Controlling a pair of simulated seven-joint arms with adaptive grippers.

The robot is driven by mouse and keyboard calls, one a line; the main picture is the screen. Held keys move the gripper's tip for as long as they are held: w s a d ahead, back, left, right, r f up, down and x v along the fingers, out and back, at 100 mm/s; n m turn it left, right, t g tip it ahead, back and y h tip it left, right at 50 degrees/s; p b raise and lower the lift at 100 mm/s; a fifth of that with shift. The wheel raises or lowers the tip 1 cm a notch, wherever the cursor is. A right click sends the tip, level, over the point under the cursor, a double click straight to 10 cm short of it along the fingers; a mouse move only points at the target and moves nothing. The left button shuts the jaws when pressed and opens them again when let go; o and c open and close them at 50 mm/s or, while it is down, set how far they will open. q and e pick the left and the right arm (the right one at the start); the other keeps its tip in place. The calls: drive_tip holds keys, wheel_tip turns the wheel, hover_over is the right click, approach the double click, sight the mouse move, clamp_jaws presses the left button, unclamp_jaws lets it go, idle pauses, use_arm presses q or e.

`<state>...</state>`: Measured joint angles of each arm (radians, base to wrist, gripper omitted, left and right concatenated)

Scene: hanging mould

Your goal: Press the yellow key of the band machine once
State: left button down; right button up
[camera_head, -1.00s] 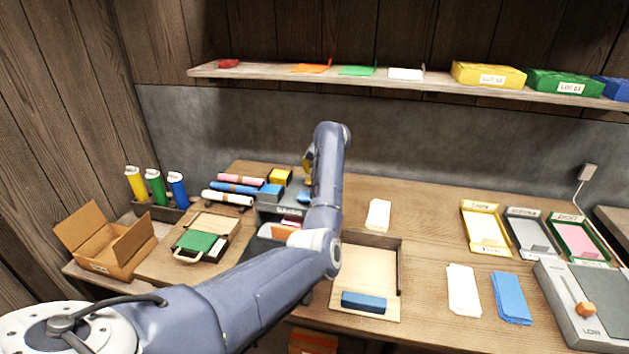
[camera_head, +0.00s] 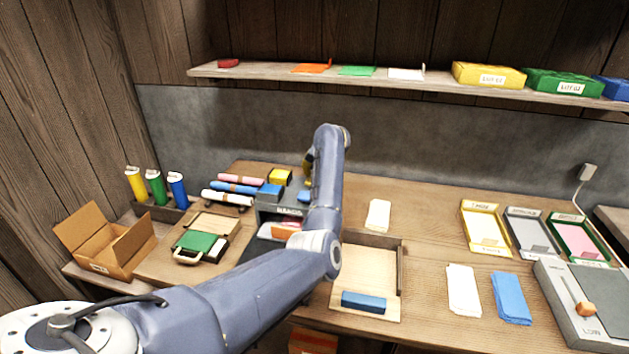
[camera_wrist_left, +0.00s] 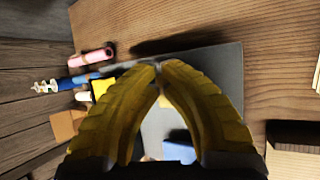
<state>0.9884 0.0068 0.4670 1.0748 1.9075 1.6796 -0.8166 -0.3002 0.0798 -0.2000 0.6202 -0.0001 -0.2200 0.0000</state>
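The band machine (camera_head: 268,212) is a grey box left of the middle of the bench, partly hidden by my left arm. Its yellow key (camera_head: 280,176) stands on top at the back, with a blue key (camera_head: 270,191) in front. Another blue block (camera_head: 304,196) shows beside my arm. My left gripper (camera_wrist_left: 158,66) has yellow fingers whose tips meet, with nothing visible between them. It is over the machine's grey top; a yellow block (camera_wrist_left: 102,88), apparently the yellow key, is left of the tips, partly behind a finger. In the head view the gripper is mostly hidden behind my wrist. My right gripper is in neither view.
Coloured rolls (camera_head: 235,188) lie left of the machine. A wooden tray (camera_head: 398,270) with a blue bar is to its right. An open cardboard box (camera_head: 108,240) and a green-topped case (camera_head: 200,242) stand left. A shelf (camera_head: 430,84) runs above.

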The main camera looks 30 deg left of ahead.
use_arm(q)
drive_tip(key=shift+f, duration=0.5)
idle(0.6)
drive_tip(key=shift+r, duration=1.35)
drive_tip(key=shift+r, duration=2.5)
